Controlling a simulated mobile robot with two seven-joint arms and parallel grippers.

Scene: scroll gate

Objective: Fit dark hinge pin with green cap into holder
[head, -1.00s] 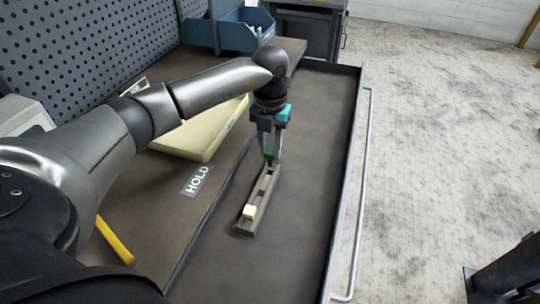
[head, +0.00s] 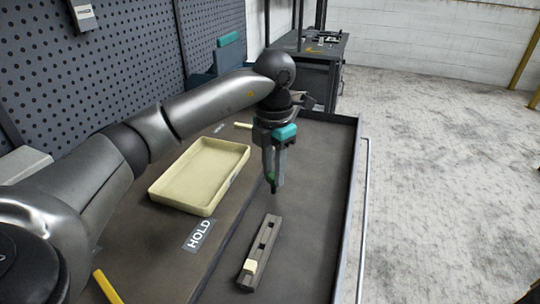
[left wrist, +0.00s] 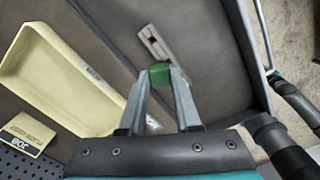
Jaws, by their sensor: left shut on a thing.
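My left gripper (head: 271,178) is shut on the dark hinge pin, whose green cap (head: 271,177) shows between the fingers. A short dark tip of the pin (head: 274,188) points down below them. The left wrist view shows the green cap (left wrist: 160,74) between the fingertips; it hides the pin's shaft. The holder (head: 264,246) is a long grey block with dark slots, lying on the bench below the gripper and apart from the pin. It also shows in the left wrist view (left wrist: 155,44). My right arm seems to show there at the right edge, its jaws unclear.
A cream block (head: 250,267) sits at the holder's near end. A shallow cream tray (head: 160,196) lies to the left, with a HOLD label (head: 199,234) beside it. A raised bench edge and rail (head: 366,200) bound the right side. The bench around the holder is clear.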

